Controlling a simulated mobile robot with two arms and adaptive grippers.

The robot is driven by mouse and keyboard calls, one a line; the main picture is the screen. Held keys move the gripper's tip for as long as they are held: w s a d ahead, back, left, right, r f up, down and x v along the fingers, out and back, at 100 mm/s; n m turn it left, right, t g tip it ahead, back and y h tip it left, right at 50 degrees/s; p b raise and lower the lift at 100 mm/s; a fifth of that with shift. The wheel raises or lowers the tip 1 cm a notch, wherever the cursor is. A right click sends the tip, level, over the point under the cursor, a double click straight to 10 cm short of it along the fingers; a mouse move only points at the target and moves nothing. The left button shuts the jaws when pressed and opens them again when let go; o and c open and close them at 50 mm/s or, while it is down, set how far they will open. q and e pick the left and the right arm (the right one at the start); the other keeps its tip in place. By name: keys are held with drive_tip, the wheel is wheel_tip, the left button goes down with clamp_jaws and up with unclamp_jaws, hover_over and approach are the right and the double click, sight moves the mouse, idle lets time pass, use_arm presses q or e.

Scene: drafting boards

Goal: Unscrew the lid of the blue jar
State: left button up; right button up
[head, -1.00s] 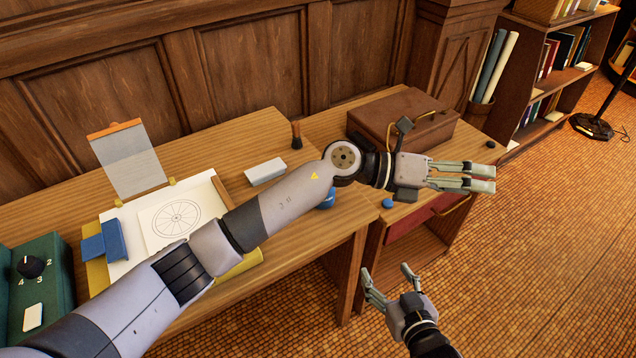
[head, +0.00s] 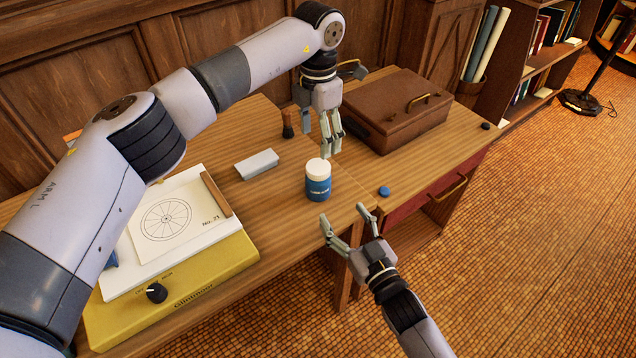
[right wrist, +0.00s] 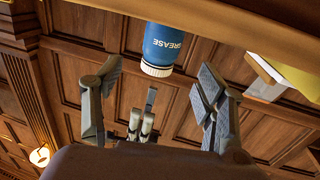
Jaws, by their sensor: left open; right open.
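The blue jar (head: 318,186) with its white lid (head: 318,167) stands upright on the wooden table near its front right corner. The lid sits on the jar. My left gripper (head: 331,150) points down just behind the jar, open and apart from it. My right gripper (head: 347,212) is open and empty in front of the table edge, its fingers toward the jar. In the right wrist view, the jar (right wrist: 162,45) appears upside down beyond and between the open right fingers (right wrist: 160,85), not touching them. My left fingers (right wrist: 140,125) show there behind the lid.

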sight(325, 189)
drive_tip(key=x, duration=1.2)
drive_tip(key=shift+c, duration=0.2)
